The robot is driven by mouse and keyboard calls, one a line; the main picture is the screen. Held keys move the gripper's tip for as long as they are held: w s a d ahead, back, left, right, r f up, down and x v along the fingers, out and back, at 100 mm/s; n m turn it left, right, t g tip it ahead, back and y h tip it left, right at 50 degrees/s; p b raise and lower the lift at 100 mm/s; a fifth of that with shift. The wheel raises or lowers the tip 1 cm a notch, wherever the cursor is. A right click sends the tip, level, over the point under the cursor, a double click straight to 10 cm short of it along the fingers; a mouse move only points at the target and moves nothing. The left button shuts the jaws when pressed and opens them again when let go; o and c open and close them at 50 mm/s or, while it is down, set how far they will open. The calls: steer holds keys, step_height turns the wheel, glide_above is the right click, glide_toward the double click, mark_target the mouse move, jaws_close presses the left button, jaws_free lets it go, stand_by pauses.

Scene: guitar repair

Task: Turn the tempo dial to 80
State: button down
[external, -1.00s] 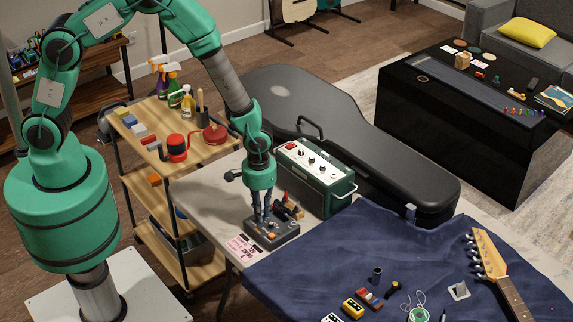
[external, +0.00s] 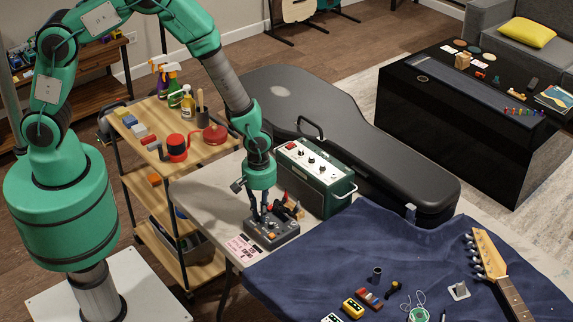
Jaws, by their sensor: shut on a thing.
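A small dark grey box with knobs and an orange button (external: 272,231) lies on the pale table, beside a pink printed card (external: 243,248). My gripper (external: 262,217) points straight down onto the top of this box. Its fingers are shut on a dial there, which they mostly hide. The dial's marks and its setting are too small to read.
A green amplifier (external: 316,178) stands just behind and right of the box. A black guitar case (external: 345,140) lies behind it. Small tools stand close by the gripper. A blue cloth (external: 330,255) with several small parts and a guitar neck (external: 490,262) covers the table's right side.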

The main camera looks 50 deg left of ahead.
stand_by(0.3)
steer(key=c, duration=1.7)
jaws_free()
steer(key=shift+o, duration=0.2)
steer(key=shift+r, duration=0.1)
step_height(320, 180, up, 12)
